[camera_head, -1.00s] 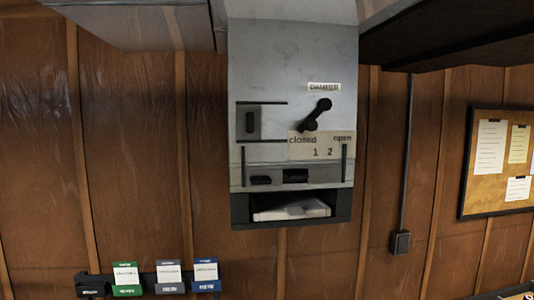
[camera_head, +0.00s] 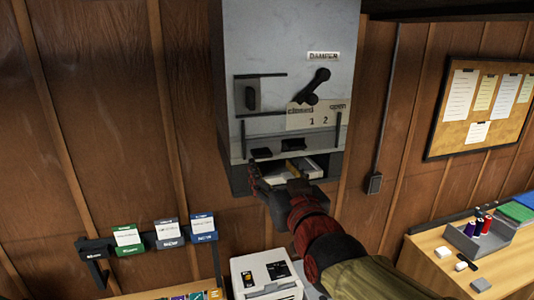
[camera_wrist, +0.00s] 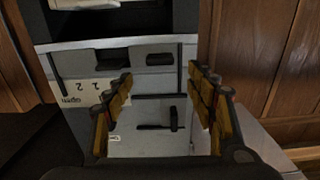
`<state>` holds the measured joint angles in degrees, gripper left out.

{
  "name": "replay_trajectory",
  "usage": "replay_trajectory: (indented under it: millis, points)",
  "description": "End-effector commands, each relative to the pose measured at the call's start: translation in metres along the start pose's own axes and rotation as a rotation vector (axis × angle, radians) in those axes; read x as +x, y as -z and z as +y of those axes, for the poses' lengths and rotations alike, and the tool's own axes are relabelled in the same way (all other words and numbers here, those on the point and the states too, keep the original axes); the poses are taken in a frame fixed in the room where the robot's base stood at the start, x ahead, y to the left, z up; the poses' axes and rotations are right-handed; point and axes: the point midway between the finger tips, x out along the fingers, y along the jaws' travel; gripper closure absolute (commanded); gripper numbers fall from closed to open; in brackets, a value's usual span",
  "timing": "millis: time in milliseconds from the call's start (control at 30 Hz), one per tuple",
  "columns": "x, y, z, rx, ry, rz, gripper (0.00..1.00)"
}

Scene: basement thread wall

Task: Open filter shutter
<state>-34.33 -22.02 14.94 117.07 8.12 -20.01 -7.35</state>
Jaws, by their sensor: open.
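A grey metal box (camera_head: 285,40) hangs on the wood wall. A small sliding panel (camera_head: 240,97) with a dark upright handle (camera_head: 250,97) sits at its left between two horizontal rails. A lower grey strip (camera_head: 325,140) with two dark slots or grips lies between two upright rails. I cannot tell which is the filter shutter. My gripper (camera_head: 273,182) is open and empty, in front of the box's bottom recess. In the wrist view, turned upside down, the small panel's handle (camera_wrist: 173,119) shows between the spread fingers (camera_wrist: 163,105), apart from them.
A black damper lever (camera_head: 313,87) stands above the closed/open plate (camera_head: 318,115). The bottom recess (camera_head: 335,165) holds pale blocks. A white machine (camera_head: 265,275) stands below. A label rack (camera_head: 95,245), corkboard (camera_head: 480,108) and side desk (camera_head: 450,250) flank the box.

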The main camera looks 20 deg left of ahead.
Motion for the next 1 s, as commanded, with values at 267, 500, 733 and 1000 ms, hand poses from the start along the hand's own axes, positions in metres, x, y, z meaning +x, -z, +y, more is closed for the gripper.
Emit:
replay_trajectory:
  millis: [267,500,733,1000]
  points:
    - [0.028,0.002,0.001,-0.006,-0.001,0.002,0.44]
    - [0.06,0.003,0.001,-0.005,-0.001,0.003,0.44]
    - [0.075,0.002,0.0,-0.005,0.0,0.003,0.44]
    - [0.077,0.001,0.0,-0.005,0.0,0.003,0.44]
